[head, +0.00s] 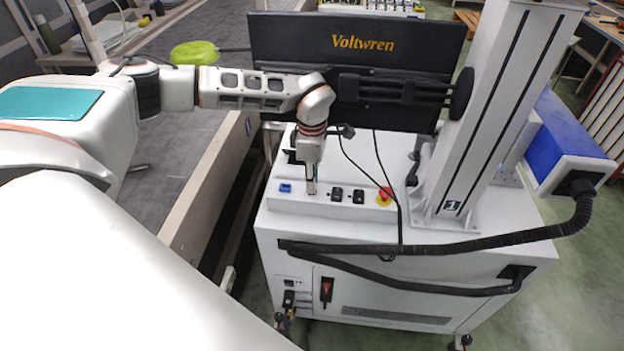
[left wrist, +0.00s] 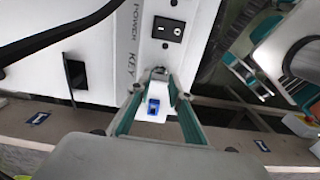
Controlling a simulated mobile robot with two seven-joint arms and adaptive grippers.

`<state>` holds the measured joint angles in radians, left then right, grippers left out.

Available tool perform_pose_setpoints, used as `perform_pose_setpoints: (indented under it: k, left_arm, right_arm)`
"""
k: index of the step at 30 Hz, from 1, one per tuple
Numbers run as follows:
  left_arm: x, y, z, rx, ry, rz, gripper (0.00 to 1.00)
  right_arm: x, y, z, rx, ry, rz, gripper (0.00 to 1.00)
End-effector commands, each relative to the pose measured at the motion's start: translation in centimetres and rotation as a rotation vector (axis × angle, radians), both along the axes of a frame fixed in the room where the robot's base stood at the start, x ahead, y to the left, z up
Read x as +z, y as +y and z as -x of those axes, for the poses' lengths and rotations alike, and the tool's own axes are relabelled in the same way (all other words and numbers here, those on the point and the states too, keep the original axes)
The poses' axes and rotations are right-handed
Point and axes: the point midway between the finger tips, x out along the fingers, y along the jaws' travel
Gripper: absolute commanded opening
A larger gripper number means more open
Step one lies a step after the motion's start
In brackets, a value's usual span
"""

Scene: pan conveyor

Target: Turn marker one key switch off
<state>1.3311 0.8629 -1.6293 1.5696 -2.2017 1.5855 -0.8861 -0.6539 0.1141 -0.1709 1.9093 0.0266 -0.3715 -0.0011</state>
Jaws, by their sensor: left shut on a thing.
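Marker one is the white cabinet (head: 330,262) with a "1" label (head: 452,205) at its column's foot. Its key switch (left wrist: 159,71) sits on the sloped control strip beside the printed word KEY in the left wrist view. My left gripper (head: 311,190) points down onto this strip, its fingers shut on the key switch. The fingertips cover most of the switch, so its turn angle cannot be read. My right gripper is in neither view.
A black Voltwren monitor (head: 290,42) stands behind my arm. Loose black cables (head: 381,160) hang close by. The conveyor (head: 190,120) runs at left.

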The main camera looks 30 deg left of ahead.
Motion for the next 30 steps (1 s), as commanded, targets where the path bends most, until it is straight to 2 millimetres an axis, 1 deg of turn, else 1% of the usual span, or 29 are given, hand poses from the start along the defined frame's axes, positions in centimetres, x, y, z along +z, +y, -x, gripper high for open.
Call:
perform_pose_setpoints:
  k: [6, 18, 19, 20, 21, 30]
  left_arm:
    - [-0.02, 0.05, 0.04, 0.038, 0.001, -0.001, 0.00]
    - [-0.02, 0.05, 0.03, 0.044, 0.001, -0.001, 0.00]
    - [-0.02, 0.05, 0.03, 0.044, 0.001, -0.001, 0.24]
    - [-0.02, 0.04, 0.03, 0.044, 0.001, -0.001, 0.32]
    - [-0.02, 0.04, 0.03, 0.044, 0.001, -0.001, 0.36]
    - [-0.01, 0.03, 0.01, 0.042, 0.000, 0.000, 0.36]
  right_arm:
    - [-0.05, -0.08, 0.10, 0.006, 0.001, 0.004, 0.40]
    - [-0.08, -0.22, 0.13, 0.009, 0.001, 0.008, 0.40]
    - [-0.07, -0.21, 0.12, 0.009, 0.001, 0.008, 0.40]
    - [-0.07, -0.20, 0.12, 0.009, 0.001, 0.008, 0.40]
    - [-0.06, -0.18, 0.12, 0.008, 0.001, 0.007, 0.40]
    - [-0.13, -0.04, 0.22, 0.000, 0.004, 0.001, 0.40]
